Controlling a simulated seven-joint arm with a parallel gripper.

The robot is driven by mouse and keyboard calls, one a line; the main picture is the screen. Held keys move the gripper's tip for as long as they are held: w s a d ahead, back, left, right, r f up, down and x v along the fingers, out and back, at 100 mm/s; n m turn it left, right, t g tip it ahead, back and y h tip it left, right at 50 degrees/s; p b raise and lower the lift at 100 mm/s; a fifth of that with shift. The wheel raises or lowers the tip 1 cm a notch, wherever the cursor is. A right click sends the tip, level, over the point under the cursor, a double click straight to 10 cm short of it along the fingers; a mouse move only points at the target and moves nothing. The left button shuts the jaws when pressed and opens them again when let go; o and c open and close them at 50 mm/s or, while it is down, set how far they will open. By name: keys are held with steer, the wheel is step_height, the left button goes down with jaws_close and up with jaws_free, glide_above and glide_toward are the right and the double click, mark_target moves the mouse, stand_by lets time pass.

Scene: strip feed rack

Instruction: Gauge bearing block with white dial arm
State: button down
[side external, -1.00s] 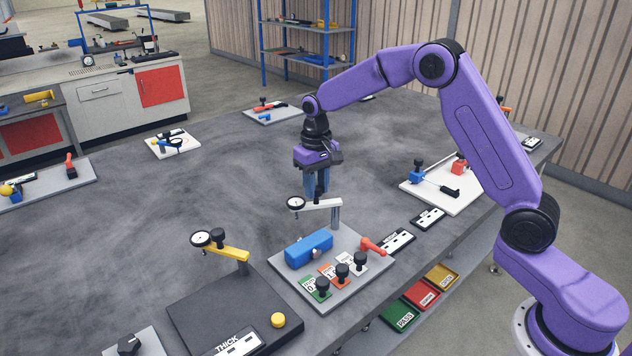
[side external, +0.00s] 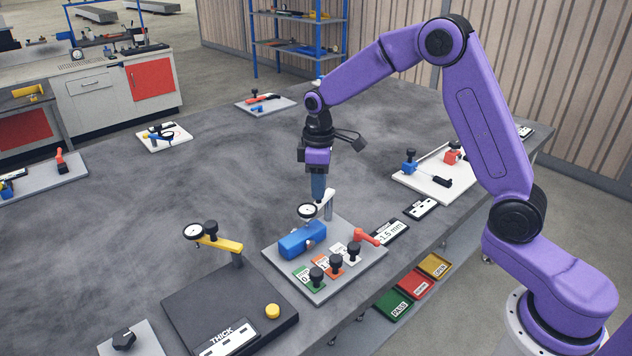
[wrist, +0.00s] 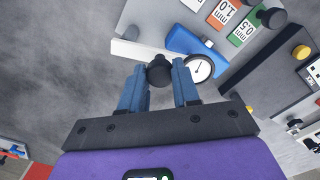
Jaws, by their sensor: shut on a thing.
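The white dial arm (side external: 327,198) stands on a post at the back of a grey plate (side external: 348,275). Its round dial (side external: 308,211) is over the back edge of the blue bearing block (side external: 302,240), which lies on the plate. I cannot tell whether the dial's tip touches the block. My gripper (side external: 319,198) points down and is shut on the arm's black knob. In the wrist view the knob (wrist: 159,70) is between the two blue fingers, with the dial (wrist: 199,68) to the right and the block (wrist: 190,40) beyond.
Black knobs (side external: 336,263) stand on green, orange and white cards at the plate's front. A red lever (side external: 365,237) is at right, beside a display (side external: 390,232) reading about -1.5 mm. A yellow-armed gauge (side external: 220,243) stands left on a dark base. The table's middle is clear.

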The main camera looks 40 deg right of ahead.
steer(key=shift+s+r+n, duration=0.1)
steer(key=shift+n, duration=0.3)
steer(key=c, duration=0.8)
jaws_free()
step_height(320, 180, up, 17)
steer(key=shift+r, duration=0.2)
steer(key=shift+s, duration=0.1)
stand_by(0.7)
